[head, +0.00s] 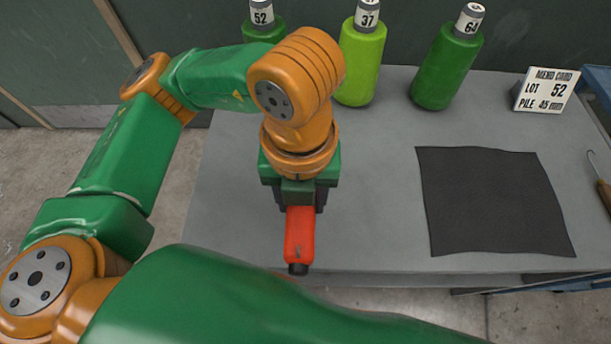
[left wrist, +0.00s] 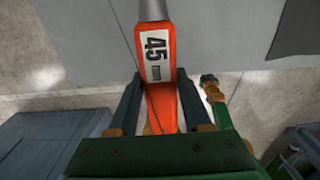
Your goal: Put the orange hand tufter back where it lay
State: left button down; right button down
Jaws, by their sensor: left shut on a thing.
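The orange hand tufter (head: 299,236) is in my left gripper (head: 300,201), near the front edge of the grey table (head: 375,215) in the head view. Its dark tip points toward the front of the table. In the left wrist view the tufter (left wrist: 154,25) lies between the two fingers of the left gripper (left wrist: 165,100), which is shut on it. A white label reading 45 faces the camera. I cannot tell how high it is above the table. A dark square mat (head: 492,202) lies flat on the right part of the table.
Green yarn cones marked 52 (head: 262,30), 37 (head: 362,60) and 64 (head: 447,65) stand along the back. A mend card (head: 546,91) reads lot 52, pile 45 mm. A wooden-handled hook (head: 604,193) is at the right edge. The table between gripper and mat is clear.

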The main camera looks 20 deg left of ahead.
pick_arm(q)
jog(key=w, duration=0.1)
jog(key=w+a+f, duration=0.1)
jog(key=w, duration=0.1)
jog(key=w+f, duration=0.1)
jog(key=shift+w+a+p, duration=0.15)
jog(key=shift+a+p, duration=0.05)
jog(key=shift+p, duration=0.2)
jog(key=w+f, duration=0.1)
jog(key=f, duration=0.1)
jog(key=w+a+f, duration=0.1)
jog(key=w+f, duration=0.2)
jog(key=f, duration=0.1)
jog(key=shift+w+a, duration=0.15)
jog(key=shift+w, duration=0.2)
notch_tip(320, 180, down, 3)
jog(key=shift+r, duration=0.1)
jog(key=shift+s, duration=0.15)
jog(key=shift+f, duration=0.25)
jog(key=shift+c, duration=1.7)
grip_release()
notch_tip(320, 180, up, 12)
jog(key=shift+r, duration=0.2)
